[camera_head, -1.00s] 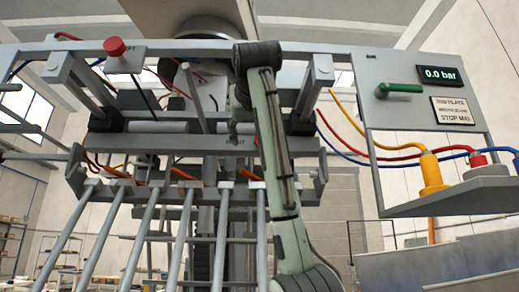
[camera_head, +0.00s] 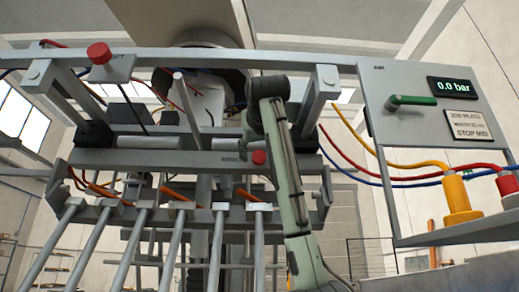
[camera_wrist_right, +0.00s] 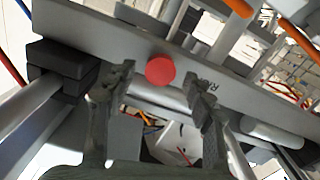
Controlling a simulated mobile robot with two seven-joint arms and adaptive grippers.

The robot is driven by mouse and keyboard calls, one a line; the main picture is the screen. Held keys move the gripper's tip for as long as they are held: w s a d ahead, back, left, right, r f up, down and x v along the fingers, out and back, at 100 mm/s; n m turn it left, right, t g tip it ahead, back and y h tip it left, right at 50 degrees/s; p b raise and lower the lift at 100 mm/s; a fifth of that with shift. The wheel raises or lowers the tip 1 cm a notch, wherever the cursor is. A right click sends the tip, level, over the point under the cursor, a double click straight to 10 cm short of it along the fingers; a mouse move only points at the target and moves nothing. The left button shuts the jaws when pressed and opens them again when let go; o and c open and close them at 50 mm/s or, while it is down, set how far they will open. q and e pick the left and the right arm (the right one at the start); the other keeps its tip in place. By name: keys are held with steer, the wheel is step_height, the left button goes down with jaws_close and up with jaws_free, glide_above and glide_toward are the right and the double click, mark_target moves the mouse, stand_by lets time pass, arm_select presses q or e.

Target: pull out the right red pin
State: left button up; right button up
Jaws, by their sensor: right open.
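The right red pin (camera_head: 259,157) shows its round red head on the grey crossbar beside a label, just left of my right forearm in the head view. In the right wrist view the pin's red head (camera_wrist_right: 160,71) lies between the tips of my open right gripper (camera_wrist_right: 163,80), with a visible gap to each finger. I cannot tell the depth between fingertips and pin. In the head view the right gripper is small and partly hidden by its own arm. The left red pin (camera_head: 99,53) sits on the upper bar. My left gripper is out of view.
A control panel (camera_head: 411,125) with a green handle (camera_head: 412,101) and a 0.0 bar display (camera_head: 452,88) stands at right. Yellow (camera_head: 456,196) and red (camera_head: 507,184) fittings carry hoses below it. Several grey rods extend below the crossbar.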

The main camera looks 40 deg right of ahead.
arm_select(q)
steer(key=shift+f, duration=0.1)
arm_select(e)
steer(key=shift+w+d, duration=0.1)
steer(key=shift+w, duration=0.05)
steer(key=shift+c, duration=0.5)
jaws_close()
steer(key=shift+s, duration=0.2)
steer(key=b+v, duration=0.1)
steer(key=v, duration=0.1)
steer(key=shift+s+a, duration=0.2)
steer(key=shift+a, duration=0.05)
steer(key=shift+w+f, duration=0.1)
steer(key=shift+c, duration=1.8)
jaws_free()
steer(key=o, duration=0.5)
steer(key=shift+a, duration=0.1)
steer(key=shift+c, duration=0.2)
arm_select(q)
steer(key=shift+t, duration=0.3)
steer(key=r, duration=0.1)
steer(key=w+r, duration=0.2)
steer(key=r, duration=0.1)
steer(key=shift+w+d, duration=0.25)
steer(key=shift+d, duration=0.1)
